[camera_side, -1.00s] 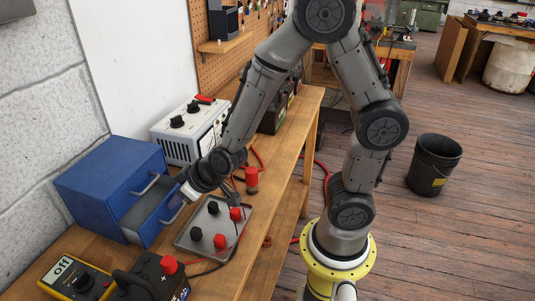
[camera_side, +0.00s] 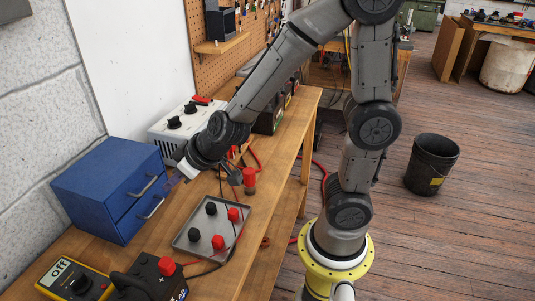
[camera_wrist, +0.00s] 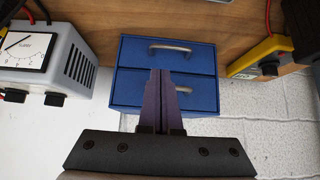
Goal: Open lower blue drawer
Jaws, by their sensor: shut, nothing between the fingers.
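The blue two-drawer cabinet (camera_side: 95,188) stands on the bench against the wall. Its lower drawer (camera_side: 136,219) looks flush with the cabinet, its metal handle (camera_side: 152,208) showing on the front. The upper drawer (camera_side: 128,193) is also shut. The wrist view is upside down, so the lower drawer (camera_wrist: 200,58) is the one nearer the picture's top, its handle (camera_wrist: 170,48) clear of the fingers. My gripper (camera_side: 175,180) is in front of the cabinet, near the upper handle, shut and empty. In the wrist view my gripper (camera_wrist: 160,73) overlaps the seam between the drawers; contact cannot be told.
A grey power supply (camera_side: 172,130) stands beyond the cabinet. A yellow multimeter (camera_side: 65,275) and a black battery (camera_side: 155,275) are at the near side. A metal tray (camera_side: 195,241) with red and black terminals lies in front of the drawers.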

